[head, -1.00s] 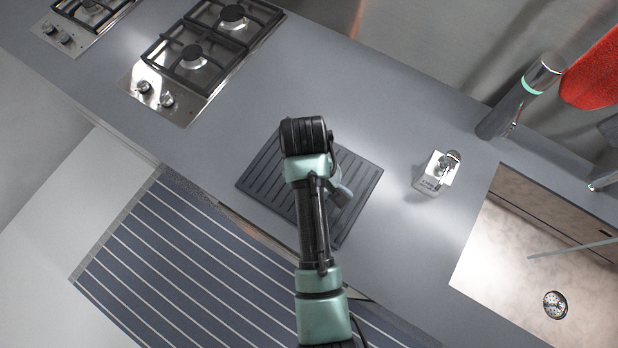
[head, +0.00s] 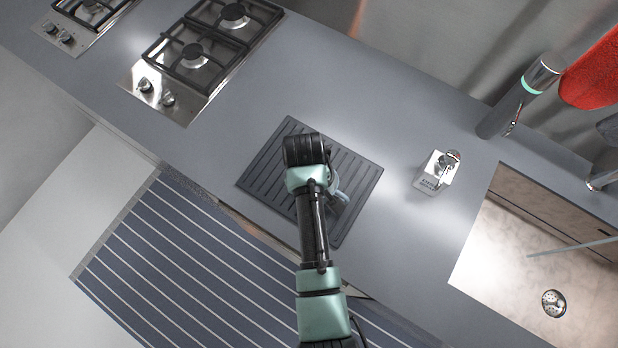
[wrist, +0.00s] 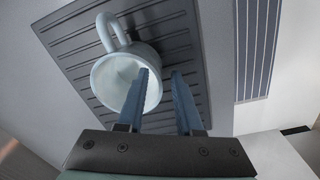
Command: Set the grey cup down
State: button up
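The grey cup (wrist: 108,88) shows in the wrist view with its mouth facing the camera and its handle (wrist: 116,32) towards the top. It is over the dark ribbed mat (wrist: 190,55); I cannot tell for certain that its base touches the mat. My gripper (wrist: 160,72) has its blue fingers apart, the left one across the cup's mouth and the right one just outside its right wall, with a gap showing. In the head view the cup (head: 341,197) is mostly hidden by my arm, above the mat (head: 362,178).
A white and grey block-shaped item (head: 436,173) stands right of the mat. A gas hob (head: 200,60) is at upper left. The counter between hob and mat is clear.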

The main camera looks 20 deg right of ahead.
notch_tip(320, 180, up, 12)
jog(key=w+a+r+m+t+h, duration=0.1)
jog(key=w+r+t, duration=0.8)
jog(key=w+r, duration=0.65)
notch_tip(320, 180, up, 18)
jog(key=w+a+t, duration=0.1)
jog(key=a+t, duration=0.2)
jog(key=t, duration=0.3)
jog(key=s+a+r+t, duration=0.1)
jog(key=s+r+t, duration=0.3)
jog(key=r, duration=0.5)
jog(key=s+a+r+m+t, duration=0.1)
jog(key=s+r+t, duration=0.3)
jog(key=r, duration=0.6)
jog(key=s+a+r+m+t+y, duration=0.1)
jog(key=s+r+t, duration=0.3)
jog(key=r, duration=0.5)
jog(key=shift+s+a+r, duration=0.35)
jog(key=shift+s+a, duration=0.5)
jog(key=shift+s, duration=0.4)
